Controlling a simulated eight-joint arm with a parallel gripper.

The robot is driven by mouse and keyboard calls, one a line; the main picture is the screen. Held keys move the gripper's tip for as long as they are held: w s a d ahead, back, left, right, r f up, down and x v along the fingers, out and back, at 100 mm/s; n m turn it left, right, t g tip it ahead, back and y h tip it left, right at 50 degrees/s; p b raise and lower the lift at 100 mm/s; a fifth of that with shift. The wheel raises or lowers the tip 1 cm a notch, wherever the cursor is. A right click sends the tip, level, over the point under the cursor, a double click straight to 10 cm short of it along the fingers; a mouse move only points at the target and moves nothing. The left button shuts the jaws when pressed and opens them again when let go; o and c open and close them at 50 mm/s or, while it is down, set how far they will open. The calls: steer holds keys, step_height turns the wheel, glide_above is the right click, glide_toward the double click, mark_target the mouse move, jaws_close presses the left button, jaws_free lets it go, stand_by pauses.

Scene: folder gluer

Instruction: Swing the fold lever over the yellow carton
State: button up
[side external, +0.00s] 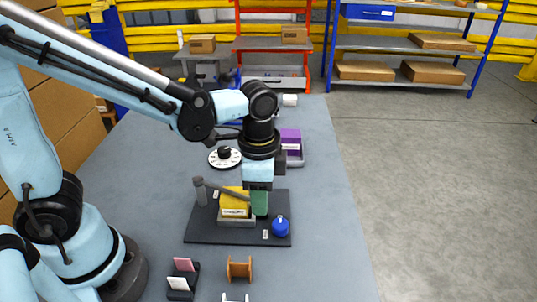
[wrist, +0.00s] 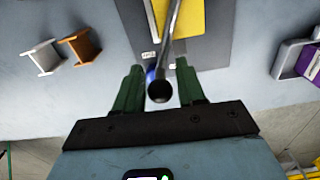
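The yellow carton (side external: 234,203) sits in a grey holder on a dark base plate (side external: 205,232). The fold lever (side external: 217,190) runs from an upright grey post (side external: 199,192) across the carton toward my gripper (side external: 260,204). In the wrist view the lever (wrist: 172,45) crosses in front of the yellow carton (wrist: 190,18), and its dark round end lies between the green fingers of my gripper (wrist: 159,90). The fingers are apart, with a visible gap on each side of the lever end. In the side view the near finger hides the lever's tip.
A blue round knob (side external: 280,227) stands on the plate right of my gripper. A purple block in a grey holder (side external: 291,146) and a white dial (side external: 225,157) are behind. An orange-brown stand (side external: 239,268) and a dark rack (side external: 182,279) are in front. The table's right side is clear.

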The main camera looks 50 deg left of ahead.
steer(key=shift+o, duration=0.4)
steer(key=shift+r, duration=6)
steer(key=a+f+n+t, duration=0.5)
steer(key=a+n+t, duration=0.2)
steer(key=a+n, duration=0.2)
steer(key=shift+s+a+f, duration=0.25)
steer(key=shift+s+a, duration=0.2)
steer(key=shift+a, duration=0.05)
